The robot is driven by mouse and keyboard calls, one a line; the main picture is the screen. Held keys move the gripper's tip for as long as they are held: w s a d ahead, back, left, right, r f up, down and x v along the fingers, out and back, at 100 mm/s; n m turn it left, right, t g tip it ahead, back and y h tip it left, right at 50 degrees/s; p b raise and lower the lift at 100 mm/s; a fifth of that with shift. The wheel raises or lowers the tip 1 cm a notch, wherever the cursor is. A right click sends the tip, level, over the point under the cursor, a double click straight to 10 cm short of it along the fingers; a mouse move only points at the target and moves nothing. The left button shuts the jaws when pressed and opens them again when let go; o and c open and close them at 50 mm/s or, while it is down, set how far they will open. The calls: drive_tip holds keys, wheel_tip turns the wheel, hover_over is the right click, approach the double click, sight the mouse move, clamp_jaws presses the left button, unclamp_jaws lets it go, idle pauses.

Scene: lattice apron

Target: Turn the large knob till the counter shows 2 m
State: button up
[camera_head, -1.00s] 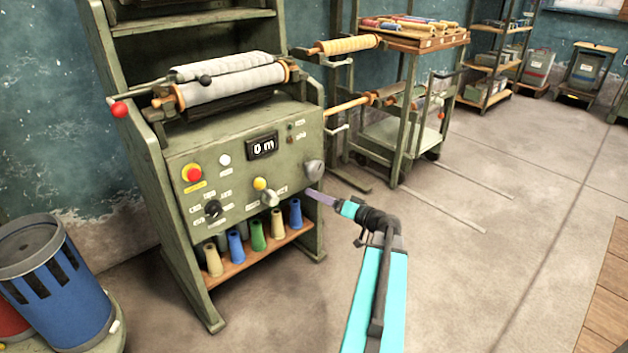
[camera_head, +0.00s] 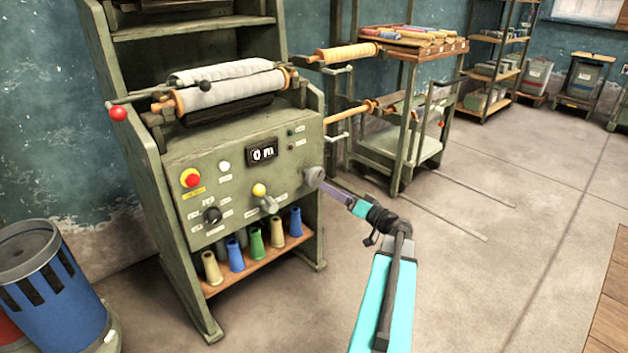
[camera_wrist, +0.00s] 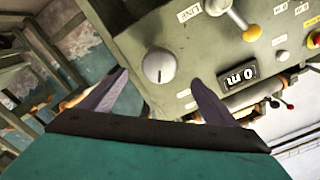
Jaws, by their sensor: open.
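The large grey knob (camera_head: 314,178) sits at the right end of the green machine's front panel (camera_head: 232,215). The counter (camera_head: 262,151) on that panel reads 0 m. My gripper (camera_head: 328,187) reaches in from the right, with its tips close to the knob; the head view does not show whether they touch it. The counter (camera_wrist: 237,75) appears tilted beside the right finger.
Several coloured cones (camera_head: 256,243) stand on the shelf below. A blue bin (camera_head: 50,285) is at left.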

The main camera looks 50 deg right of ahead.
sight(317, 180)
drive_tip(key=w, duration=0.4)
drive_tip(key=w+b, duration=0.1)
drive_tip(key=w, duration=0.7)
drive_tip(key=shift+d+b, duration=0.4)
drive_tip(key=c, duration=1.1)
drive_tip(key=shift+o, duration=0.2)
drive_tip(key=shift+s, duration=0.1)
drive_tip(key=shift+m, duration=0.4)
